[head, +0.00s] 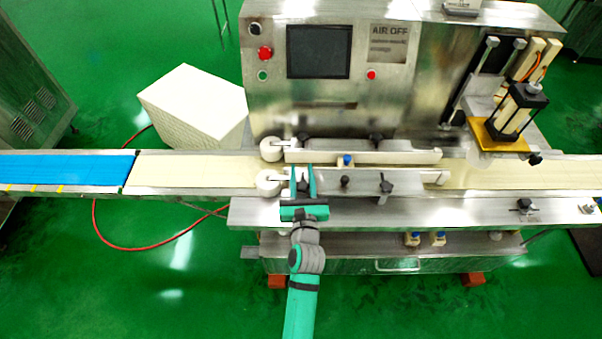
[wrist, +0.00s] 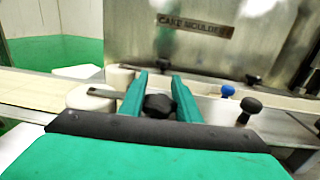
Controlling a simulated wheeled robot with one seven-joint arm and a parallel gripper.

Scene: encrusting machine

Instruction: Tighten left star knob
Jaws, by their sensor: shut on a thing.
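The left star knob (wrist: 158,105) is black and lobed. In the wrist view it sits between the two green fingers of my gripper (wrist: 160,84), which is shut on it. In the head view my gripper (head: 303,178) reaches over the near guide rail at its left end, and the fingers mostly hide the knob. The other star knob (head: 386,186) stands free farther right on the same near rail.
A black round knob (head: 344,181) and a blue knob (head: 346,161) stand right of my gripper. White rollers (head: 268,183) lie close on its left. The far rail (head: 400,156) runs behind, before the control panel (head: 318,52). The pale belt (head: 190,170) extends left.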

